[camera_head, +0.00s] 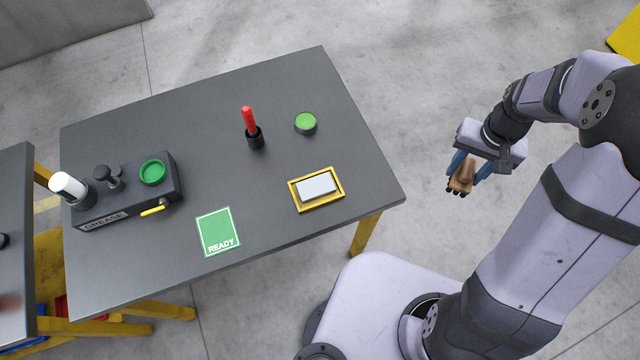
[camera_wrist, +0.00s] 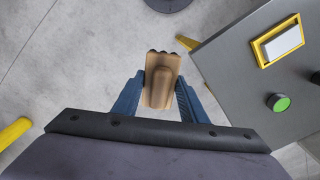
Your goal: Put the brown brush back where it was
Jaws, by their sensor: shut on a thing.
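The brown brush (camera_head: 464,176) is held in my gripper (camera_head: 467,168), to the right of the table and over the bare floor. In the wrist view the brush (camera_wrist: 160,82) sits between the two blue fingers of my gripper (camera_wrist: 159,96), with dark bristle tips at its far end. The fingers are shut on its sides. The brush is clear of the table and touches nothing else that I can see. No marked place for the brush can be made out for certain.
The grey table (camera_head: 300,95) carries a yellow-framed tray with a white block (camera_head: 317,187), a green button (camera_head: 305,122), a red-handled tool in a black holder (camera_head: 251,125), a green READY card (camera_head: 218,231) and a grease unit (camera_head: 125,190). A second table (camera_head: 15,220) stands left.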

